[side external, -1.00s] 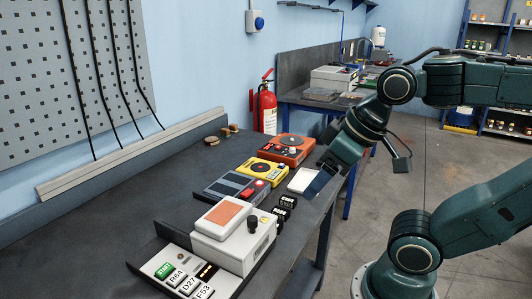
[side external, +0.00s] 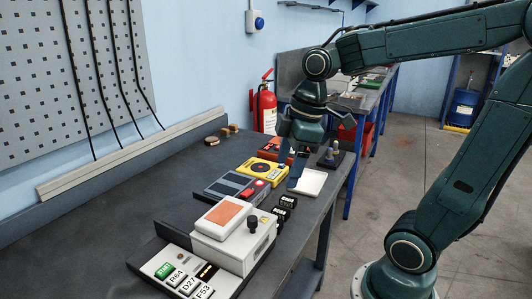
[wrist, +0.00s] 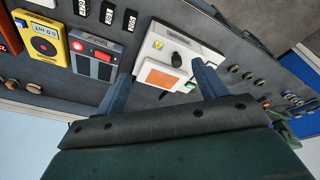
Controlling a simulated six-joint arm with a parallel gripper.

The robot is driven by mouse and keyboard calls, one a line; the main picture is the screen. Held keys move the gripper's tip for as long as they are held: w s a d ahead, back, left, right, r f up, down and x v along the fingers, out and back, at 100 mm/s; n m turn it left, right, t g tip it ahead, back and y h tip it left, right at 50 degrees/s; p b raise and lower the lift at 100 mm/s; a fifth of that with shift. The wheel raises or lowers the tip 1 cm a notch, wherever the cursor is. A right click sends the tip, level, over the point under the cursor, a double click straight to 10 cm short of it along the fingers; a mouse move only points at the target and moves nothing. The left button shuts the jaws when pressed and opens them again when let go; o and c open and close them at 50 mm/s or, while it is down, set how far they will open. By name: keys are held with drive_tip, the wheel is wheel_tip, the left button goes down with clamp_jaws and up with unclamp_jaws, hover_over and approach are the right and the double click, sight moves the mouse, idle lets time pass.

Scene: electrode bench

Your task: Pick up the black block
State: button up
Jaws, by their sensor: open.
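Small black blocks with white markings (side external: 287,201) stand near the front edge of the bench, beside the grey device; at least two show in the side view. My gripper (side external: 292,176) is open and points down above the bench, just behind the blocks and near the white pad (side external: 312,183). In the wrist view my gripper's blue fingers (wrist: 163,70) are spread with nothing held; the white device with an orange panel (wrist: 160,78) shows between them.
The grey device with a red button (side external: 232,187), the yellow device (side external: 262,170) and the white device (side external: 236,238) line the bench. A dark base with a brass post (side external: 333,155) stands behind the pad. The bench's left part is clear.

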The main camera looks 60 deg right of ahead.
drive_tip(key=w+d+f+n+g+y, duration=0.3)
drive_tip(key=w+d+f+n, duration=0.4)
drive_tip(key=d+f+n, duration=0.2)
drive_tip(key=d+n, duration=0.2)
drive_tip(key=d, duration=0.1)
drive_tip(key=shift+w+d+f+y, duration=0.2)
drive_tip(key=shift+d+y, duration=0.1)
drive_tip(key=shift+x, duration=4.3)
drive_tip(key=shift+f, duration=0.1)
drive_tip(key=shift+a+x, duration=0.25)
drive_tip(key=shift+x, duration=2.25)
drive_tip(key=shift+s, duration=0.15)
